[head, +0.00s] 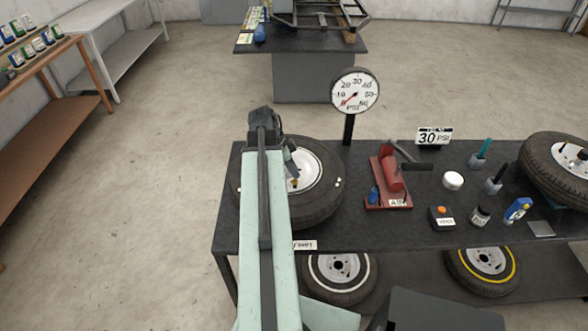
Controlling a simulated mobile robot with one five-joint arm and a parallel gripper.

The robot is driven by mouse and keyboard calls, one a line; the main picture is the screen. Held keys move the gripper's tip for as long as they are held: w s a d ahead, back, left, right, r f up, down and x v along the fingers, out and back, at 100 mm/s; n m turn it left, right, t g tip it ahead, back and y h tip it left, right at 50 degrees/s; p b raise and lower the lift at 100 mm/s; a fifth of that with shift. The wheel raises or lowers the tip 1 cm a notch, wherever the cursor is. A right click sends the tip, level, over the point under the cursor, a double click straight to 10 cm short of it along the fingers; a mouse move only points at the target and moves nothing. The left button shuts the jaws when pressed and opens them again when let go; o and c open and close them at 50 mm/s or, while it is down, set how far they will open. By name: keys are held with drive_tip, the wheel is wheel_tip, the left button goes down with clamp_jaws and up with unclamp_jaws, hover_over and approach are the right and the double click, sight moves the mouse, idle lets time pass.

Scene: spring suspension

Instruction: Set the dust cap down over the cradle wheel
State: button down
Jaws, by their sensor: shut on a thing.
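A black tyre on a white wheel (322,166) lies flat at the left end of the dark bench; I take it for the cradle wheel. My arm hides its left and middle parts. My gripper (291,166) is over this wheel, seen from behind. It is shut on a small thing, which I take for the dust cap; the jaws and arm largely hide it. A small brassy piece (294,183) shows just below the jaws, and I cannot tell whether it is the cap or part of the wheel. Whether anything touches the wheel is unclear.
A dial gauge (355,91) stands on a post behind the wheel. Two wheels lie on the shelf below.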

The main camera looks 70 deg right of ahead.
drive_tip(key=shift+f+b, duration=1.05)
drive_tip(key=shift+f, duration=0.1)
drive_tip(key=c, duration=1.2)
unclamp_jaws()
drive_tip(key=shift+r, duration=0.15)
wheel_tip(320, 180, up, 7)
drive_tip(key=p, duration=0.7)
